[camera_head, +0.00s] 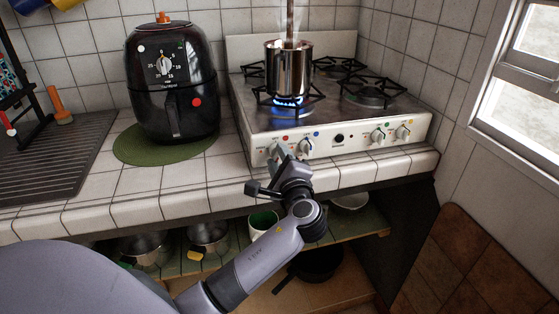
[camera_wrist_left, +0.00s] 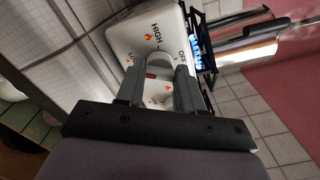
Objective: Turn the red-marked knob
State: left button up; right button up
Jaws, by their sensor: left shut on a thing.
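The stove (camera_head: 330,146) has a white front panel with a row of white knobs and coloured dots. The red dot (camera_head: 285,137) is at the left end. My left gripper (camera_head: 279,158) is at the panel under this dot, and its arm largely covers the red-marked knob there. In the left wrist view the two fingers (camera_wrist_left: 160,88) are closed on either side of the pale knob (camera_wrist_left: 158,63), between them. Printed HIGH, OFF and LO labels surround it. The knob's exact angle is hard to tell. My right gripper is not in view.
A steaming metal pot (camera_head: 289,68) stands on the front left burner over a lit blue flame (camera_head: 287,101). A black air fryer (camera_head: 172,82) stands on a green mat (camera_head: 128,150) to the left.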

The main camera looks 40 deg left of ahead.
pick_arm(q)
jog(key=shift+f, duration=0.15)
jog(key=o, duration=1)
jog(key=shift+o, duration=0.2)
jog(key=v, duration=0.7)
jog(key=shift+b, duration=0.4)
jog(key=shift+s, duration=0.1)
jog(key=s+d+f+n+h, duration=0.1)
jog(key=s+d+f+h, duration=0.15)
jog(key=f+h, duration=0.45)
jog(key=s+d+f+h, duration=0.2)
jog(key=s+f, duration=0.1)
jog(key=f, duration=0.7)
jog(key=s+d+f+n+h+p, duration=0.1)
jog(key=s+d+f+n+h, duration=0.1)
jog(key=s+n, duration=0.3)
jog(key=s+d+f+n+g+h, duration=0.1)
jog(key=s+f+n+h, duration=0.4)
jog(key=s, duration=0.5)
jog(key=shift+d+f+n+p, duration=0.35)
jog(key=shift+d+n, duration=0.05)
jog(key=shift+d, duration=0.1)
